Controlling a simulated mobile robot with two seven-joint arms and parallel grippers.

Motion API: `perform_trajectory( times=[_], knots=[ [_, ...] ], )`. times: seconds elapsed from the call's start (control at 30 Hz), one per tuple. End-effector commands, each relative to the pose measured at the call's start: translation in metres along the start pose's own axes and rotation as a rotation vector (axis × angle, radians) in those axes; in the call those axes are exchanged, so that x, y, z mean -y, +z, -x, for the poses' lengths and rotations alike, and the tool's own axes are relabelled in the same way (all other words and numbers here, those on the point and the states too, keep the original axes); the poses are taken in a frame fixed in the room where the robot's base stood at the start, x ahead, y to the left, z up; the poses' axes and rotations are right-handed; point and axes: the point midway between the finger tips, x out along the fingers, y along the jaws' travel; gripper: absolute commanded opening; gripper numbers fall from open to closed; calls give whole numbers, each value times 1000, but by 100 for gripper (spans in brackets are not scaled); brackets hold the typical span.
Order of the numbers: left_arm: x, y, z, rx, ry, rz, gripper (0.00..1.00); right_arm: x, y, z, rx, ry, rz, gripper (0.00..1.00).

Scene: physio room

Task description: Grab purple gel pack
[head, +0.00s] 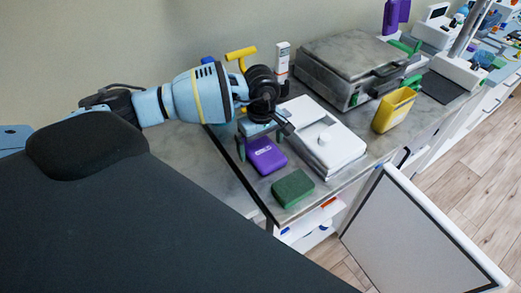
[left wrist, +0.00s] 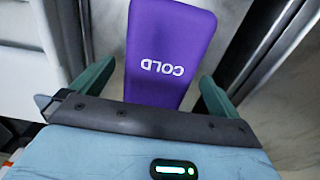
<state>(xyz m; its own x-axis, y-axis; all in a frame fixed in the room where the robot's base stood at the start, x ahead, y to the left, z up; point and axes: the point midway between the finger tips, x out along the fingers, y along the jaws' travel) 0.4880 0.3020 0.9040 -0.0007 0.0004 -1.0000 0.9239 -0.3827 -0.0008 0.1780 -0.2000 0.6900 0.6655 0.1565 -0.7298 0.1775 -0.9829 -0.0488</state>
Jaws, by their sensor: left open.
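The purple gel pack (head: 267,156) lies flat on the grey counter in the head view, with white lettering on it. In the left wrist view the gel pack (left wrist: 168,45) reads "COLD" upside down and lies between two green fingers. My left gripper (head: 250,148) reaches down over the pack's back end. It also shows in the left wrist view (left wrist: 155,85), open, with a finger on each side of the pack and a visible gap on the right side. Whether the fingers touch the pack cannot be told. My right gripper is not in view.
A green block (head: 292,188) lies in front of the pack on the counter (head: 228,163). A white box with a lid (head: 325,143) stands close on the right. Farther right are a grey metal case (head: 340,75) and a yellow bin (head: 394,110). A cabinet door (head: 415,240) hangs open below.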

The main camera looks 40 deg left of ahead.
Motion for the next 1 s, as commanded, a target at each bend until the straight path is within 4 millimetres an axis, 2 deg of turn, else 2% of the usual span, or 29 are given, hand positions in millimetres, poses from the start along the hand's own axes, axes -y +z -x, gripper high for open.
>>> perform_trajectory(
  times=[0.2,0.23,0.6,0.87,1.0],
  knots=[
    [0,0,-1,0,1,0,100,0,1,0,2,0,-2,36],
    [0,0,-1,0,1,0,97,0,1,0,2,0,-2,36],
    [0,0,0,0,1,0,49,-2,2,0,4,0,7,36],
    [-1,0,2,0,3,0,48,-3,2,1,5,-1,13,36],
    [-1,0,16,0,5,0,48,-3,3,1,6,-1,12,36]
  ],
)
